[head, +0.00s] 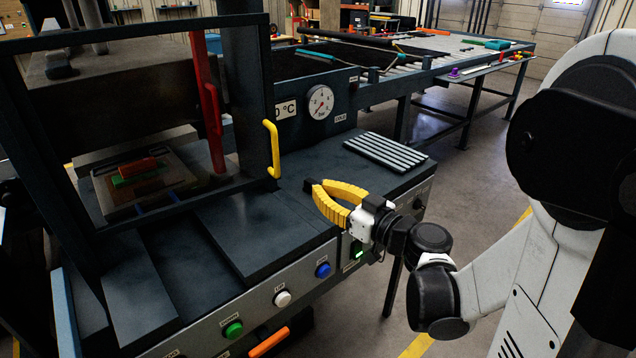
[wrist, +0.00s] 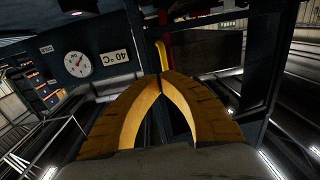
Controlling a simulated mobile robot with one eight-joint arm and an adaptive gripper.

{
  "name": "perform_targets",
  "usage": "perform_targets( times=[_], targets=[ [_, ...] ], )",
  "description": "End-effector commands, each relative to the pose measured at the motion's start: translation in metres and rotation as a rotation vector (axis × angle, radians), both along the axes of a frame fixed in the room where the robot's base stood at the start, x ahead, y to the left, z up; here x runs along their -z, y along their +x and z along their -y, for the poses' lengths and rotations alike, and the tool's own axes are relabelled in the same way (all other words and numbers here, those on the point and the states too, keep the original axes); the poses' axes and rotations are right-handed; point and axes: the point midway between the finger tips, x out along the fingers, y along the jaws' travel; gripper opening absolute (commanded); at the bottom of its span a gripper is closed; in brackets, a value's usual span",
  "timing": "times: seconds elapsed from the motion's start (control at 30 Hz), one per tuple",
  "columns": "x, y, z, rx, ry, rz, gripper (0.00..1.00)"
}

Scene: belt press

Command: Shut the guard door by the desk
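The guard door is a dark rectangular frame (head: 262,95) around a see-through panel, in front of the press at the left of the head view. It looks swung out from the press, but its exact angle is hard to tell. Its upright yellow handle (head: 273,150) is on the right edge; the handle also shows just beyond my fingertips in the wrist view (wrist: 163,54). My gripper (head: 312,188) has yellow fingers with their tips together and nothing between them. It is right of the handle and apart from it, above the dark desk top (head: 335,158).
A red upright bar (head: 207,100) stands behind the door panel. A round gauge (head: 320,102) is behind the desk, and a ribbed pad (head: 385,152) lies on it. Coloured buttons (head: 283,298) line the front panel. A roller table (head: 440,62) stands at the back.

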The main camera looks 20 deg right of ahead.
Motion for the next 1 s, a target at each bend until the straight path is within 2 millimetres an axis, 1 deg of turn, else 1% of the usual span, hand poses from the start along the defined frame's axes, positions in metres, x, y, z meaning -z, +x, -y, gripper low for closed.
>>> perform_targets(
  times=[0.03,0.3,0.5,0.6,0.7,1.0],
  targets=[
    [0.001,0.009,-0.005,-0.004,-0.001,0.000,0.00],
    [0.003,0.064,-0.026,-0.003,-0.003,-0.001,0.00],
    [0.003,0.096,-0.039,-0.001,-0.004,-0.001,0.00],
    [0.003,0.106,-0.042,0.000,-0.004,-0.001,0.00],
    [0.002,0.112,-0.044,0.001,-0.004,-0.001,0.00],
    [0.001,0.114,-0.045,0.002,-0.004,0.000,0.00]
  ],
)
